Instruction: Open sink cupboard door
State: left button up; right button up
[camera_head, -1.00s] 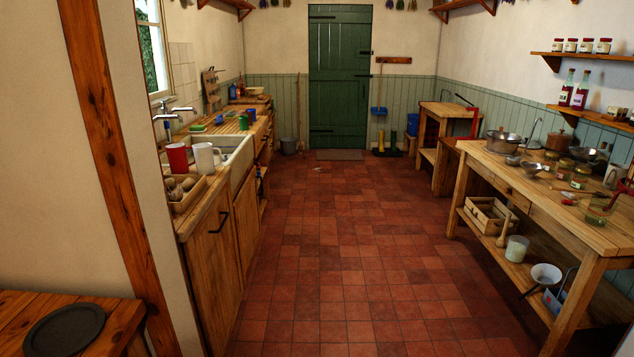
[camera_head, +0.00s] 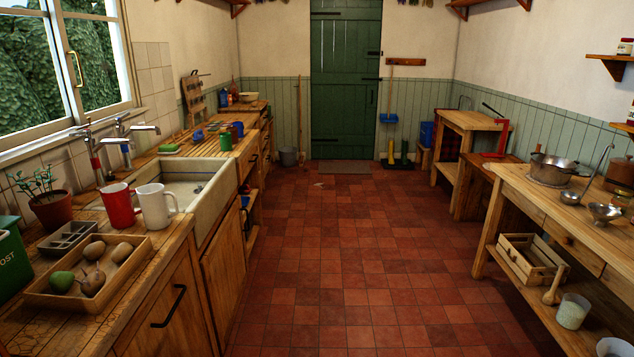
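The white sink (camera_head: 196,187) is set in the wooden counter on the left. Below it is a wooden cupboard door (camera_head: 223,275), which looks closed; I see it at a steep angle. Nearer to me, a cupboard front (camera_head: 165,325) with a black bar handle (camera_head: 169,307) is also closed. Neither of my grippers shows in the head view.
A red jug (camera_head: 119,206), a white jug (camera_head: 155,207) and a wooden tray (camera_head: 130,265) with vegetables stand on the left counter. A workbench (camera_head: 545,205) stands on the right, with a crate (camera_head: 531,257) below. The tiled floor (camera_head: 335,260) between is clear.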

aim_at(224, 264)
jog(key=i+l+u, duration=0.1)
jog(key=i+u, duration=0.15)
jog(key=i, duration=0.3)
jog(key=i+l+u, duration=0.25)
jog(key=i, duration=0.25)
jog(key=i+l+u, duration=0.25)
jog(key=i, duration=0.3)
